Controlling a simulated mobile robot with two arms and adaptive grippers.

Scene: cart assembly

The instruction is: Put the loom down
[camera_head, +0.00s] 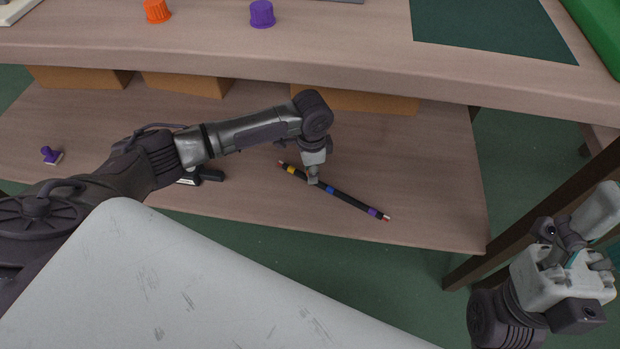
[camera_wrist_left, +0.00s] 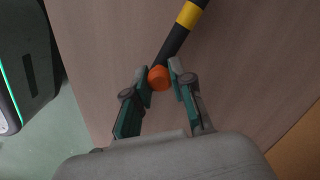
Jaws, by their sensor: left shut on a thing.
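The loom (camera_head: 347,198) is a thin black rod with yellow, blue and purple bands and reddish ends. In the head view it lies slantwise over the lower wooden shelf (camera_head: 430,165); I cannot tell whether it touches the shelf. My left gripper (camera_head: 313,180) points down and is shut on the loom between the yellow and blue bands. In the left wrist view the fingertips (camera_wrist_left: 160,75) close around the loom (camera_wrist_left: 176,40) beside a rounded orange piece (camera_wrist_left: 158,78). My right gripper (camera_head: 575,250) is at the right, away from the shelf; its finger opening is unclear.
A dark tool (camera_head: 205,175) and a small purple-handled item (camera_head: 51,155) lie on the lower shelf at left. Cardboard boxes (camera_head: 355,102) line its back. An orange cap (camera_head: 157,11) and a purple cap (camera_head: 262,14) stand on the upper worktop. The shelf's right part is clear.

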